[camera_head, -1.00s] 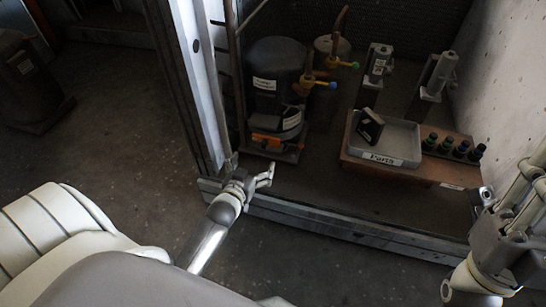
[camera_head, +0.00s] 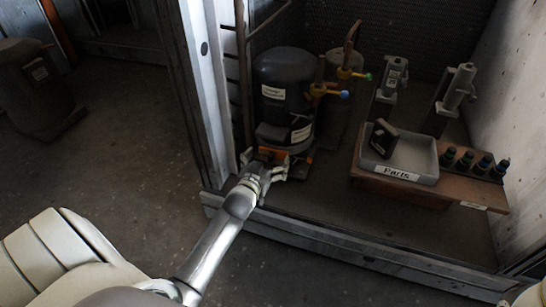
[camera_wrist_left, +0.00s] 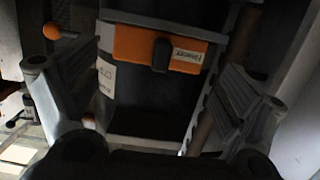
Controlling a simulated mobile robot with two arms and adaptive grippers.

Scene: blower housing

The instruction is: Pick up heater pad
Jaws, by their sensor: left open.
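The heater pad appears to be the orange piece (camera_head: 268,153) at the foot of the black compressor (camera_head: 284,92). In the left wrist view the orange piece (camera_wrist_left: 135,45) has a dark knob and a white label. My left gripper (camera_head: 270,170) is right in front of it in the head view and covers part of it. In the left wrist view my left gripper (camera_wrist_left: 160,85) is open, with one finger on each side of the dark gap below the orange piece. Nothing is between the fingers. My right gripper is out of view.
A grey parts tray (camera_head: 429,178) holding a dark block (camera_head: 383,138) stands on a brown board with several bottles at right. A metal cabinet sill (camera_head: 330,240) runs along the front. An orange ball (camera_wrist_left: 51,31) shows at upper left in the wrist view.

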